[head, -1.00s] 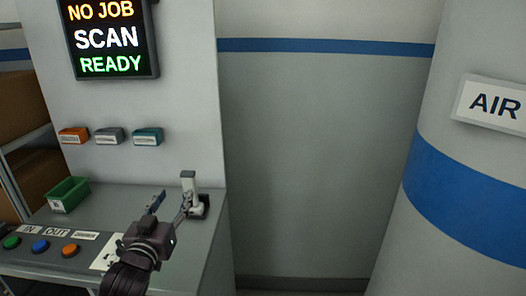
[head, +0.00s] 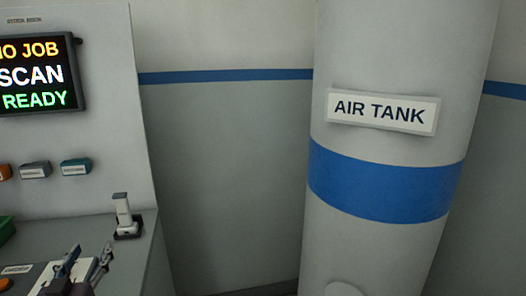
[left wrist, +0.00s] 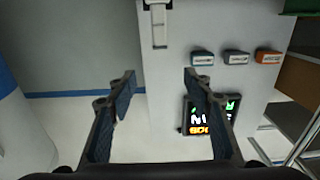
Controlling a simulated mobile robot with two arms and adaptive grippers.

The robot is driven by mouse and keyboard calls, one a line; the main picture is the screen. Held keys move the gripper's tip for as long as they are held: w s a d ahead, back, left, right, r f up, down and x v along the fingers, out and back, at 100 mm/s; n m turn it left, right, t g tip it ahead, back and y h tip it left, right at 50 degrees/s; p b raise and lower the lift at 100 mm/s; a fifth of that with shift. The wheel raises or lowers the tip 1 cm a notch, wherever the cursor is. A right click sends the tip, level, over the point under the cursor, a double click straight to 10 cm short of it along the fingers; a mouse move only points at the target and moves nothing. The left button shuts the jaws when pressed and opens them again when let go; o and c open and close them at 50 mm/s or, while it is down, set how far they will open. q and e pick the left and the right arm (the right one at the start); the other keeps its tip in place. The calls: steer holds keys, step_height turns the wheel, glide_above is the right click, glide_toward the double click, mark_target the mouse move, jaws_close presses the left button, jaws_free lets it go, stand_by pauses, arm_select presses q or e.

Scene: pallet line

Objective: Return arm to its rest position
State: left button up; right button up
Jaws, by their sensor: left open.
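My left gripper (head: 84,266) is at the lower left of the head view, low over the grey console. Its two fingers are apart with nothing between them. In the left wrist view the open fingers (left wrist: 158,85) frame a bare stretch of panel and wall. A white scanner on a dark stand (head: 125,216) stands upright near the console's right edge, apart from my gripper. It also shows at the top of the left wrist view (left wrist: 159,25). My right gripper is not in view.
The console (head: 135,262) carries a green bin (head: 6,230) at the left edge. A screen (head: 38,75) reading scan ready hangs above coloured labelled blocks (head: 75,167). A large air tank (head: 380,240) with a blue band stands at the right. Plain wall (head: 235,180) lies between.

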arm_select(q)
steer(key=s+d+f+m+g+h, duration=0.1)
steer(key=s+d+f+g, duration=0.4)
steer(key=f, duration=0.5)
steer(key=s+d+f+m+g+h, duration=0.1)
steer(key=s+d+f+g, duration=0.2)
steer(key=s+d+f, duration=0.55)
steer(key=s+d+f+m+g+h, duration=0.1)
steer(key=s+d+f+g, duration=0.2)
steer(key=s+f, duration=0.35)
steer(key=s+d+f+m+g+h, duration=0.1)
steer(key=s+d+f+m+g, duration=0.2)
steer(key=s, duration=0.7)
step_height(320, 180, down, 29)
steer(key=s+n+g, duration=0.1)
steer(key=s, duration=0.2)
steer(key=s+a+f+g, duration=0.1)
steer(key=s+a+f, duration=0.2)
steer(key=s+f, duration=1.1)
steer(key=shift+s+g, duration=0.3)
steer(key=shift+s, duration=0.8)
